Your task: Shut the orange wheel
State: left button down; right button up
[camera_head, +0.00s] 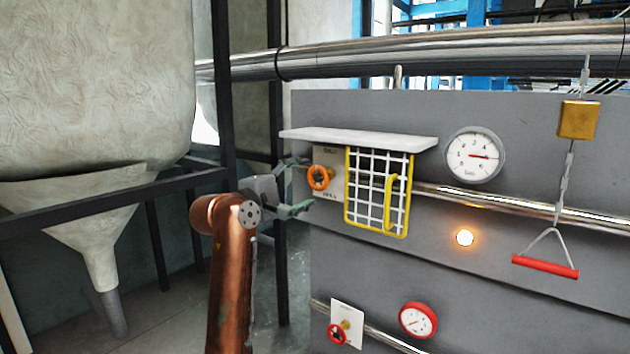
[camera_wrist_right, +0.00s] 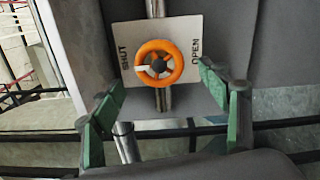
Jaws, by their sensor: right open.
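The orange wheel (camera_head: 318,177) sits on a pale plate (camera_head: 327,196) on the grey panel, left of a yellow-framed grille. In the right wrist view the orange wheel (camera_wrist_right: 172,48) is seen face on. There its plate (camera_wrist_right: 187,28) reads SHUT on the left and OPEN on the right. A white mark on the wheel lies on its left side, towards SHUT. My right gripper (camera_head: 302,184) is open, just left of the wheel, with a finger above and one below its height. In the wrist view the green fingers (camera_wrist_right: 158,86) are spread, apart from the wheel. My left gripper is not in view.
The yellow-framed grille (camera_head: 348,190) with a handle stands close right of the wheel. A grey shelf (camera_head: 360,138) juts out above both. A smaller red wheel (camera_head: 337,333) is lower down. Gauges, a lit lamp (camera_head: 465,237) and a red pull handle (camera_head: 545,266) are further right.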

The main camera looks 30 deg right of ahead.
jog(key=v, duration=0.5)
jog(key=shift+s+a, duration=0.15)
jog(key=shift+a, duration=0.2)
